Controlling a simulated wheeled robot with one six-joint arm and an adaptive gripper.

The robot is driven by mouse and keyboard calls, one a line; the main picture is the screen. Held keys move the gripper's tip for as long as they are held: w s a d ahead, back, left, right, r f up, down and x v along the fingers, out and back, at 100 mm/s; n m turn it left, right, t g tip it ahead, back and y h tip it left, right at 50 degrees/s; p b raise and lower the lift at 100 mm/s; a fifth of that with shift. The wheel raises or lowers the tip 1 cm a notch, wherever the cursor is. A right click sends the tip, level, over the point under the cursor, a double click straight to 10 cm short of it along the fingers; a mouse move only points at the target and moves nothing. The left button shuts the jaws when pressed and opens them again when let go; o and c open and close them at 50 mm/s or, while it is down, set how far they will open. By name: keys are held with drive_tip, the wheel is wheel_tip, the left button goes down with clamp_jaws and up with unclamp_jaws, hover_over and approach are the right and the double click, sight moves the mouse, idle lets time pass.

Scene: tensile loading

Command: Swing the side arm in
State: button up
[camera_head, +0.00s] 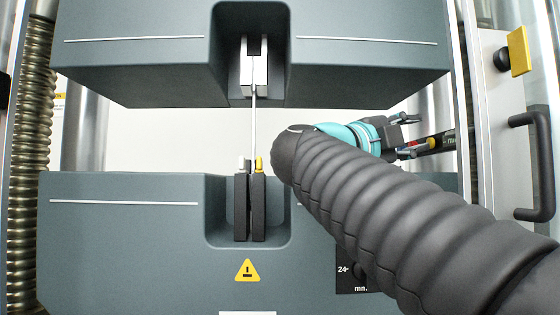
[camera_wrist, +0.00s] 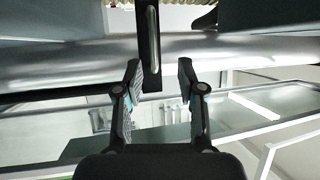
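The side arm is a dark bar (camera_head: 447,139) with red and pale marks at the right of the head view, partly hidden by my gripper and arm. In the wrist view a dark upright bar (camera_wrist: 148,40), which looks like the side arm, comes down from the top edge. Its lower end lies between my fingertips, closer to the left finger, with a gap on the right. My gripper (camera_head: 413,136) is open beside the bar; its two spread fingers also show in the wrist view (camera_wrist: 158,78). I cannot tell whether the left finger touches the bar.
A thin specimen rod (camera_head: 253,125) runs from the upper grip (camera_head: 254,75) to the lower black jaws (camera_head: 241,210). The upper crosshead (camera_head: 130,60) and lower block (camera_head: 120,225) are close by. A black handle (camera_head: 521,165) and yellow tab (camera_head: 518,52) sit at right.

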drive_tip(key=w+a+r+n+t+y, duration=0.2)
drive_tip(key=a+r+n+t+y, duration=0.3)
drive_tip(key=a+n+t, duration=0.6)
drive_tip(key=a+f+n+t+y, duration=0.1)
drive_tip(key=a+f+n+y, duration=0.3)
drive_tip(key=n+y, duration=0.4)
drive_tip(key=s+a+f+n+t+y+b, duration=0.1)
drive_tip(key=a+f+n+t+y, duration=0.1)
drive_tip(key=a+f+n+y, duration=0.3)
drive_tip(key=shift+a+n+y, duration=0.6)
drive_tip(key=shift+n+y, duration=1.1)
drive_tip(key=shift+y, duration=1.1)
drive_tip(key=shift+s, duration=0.1)
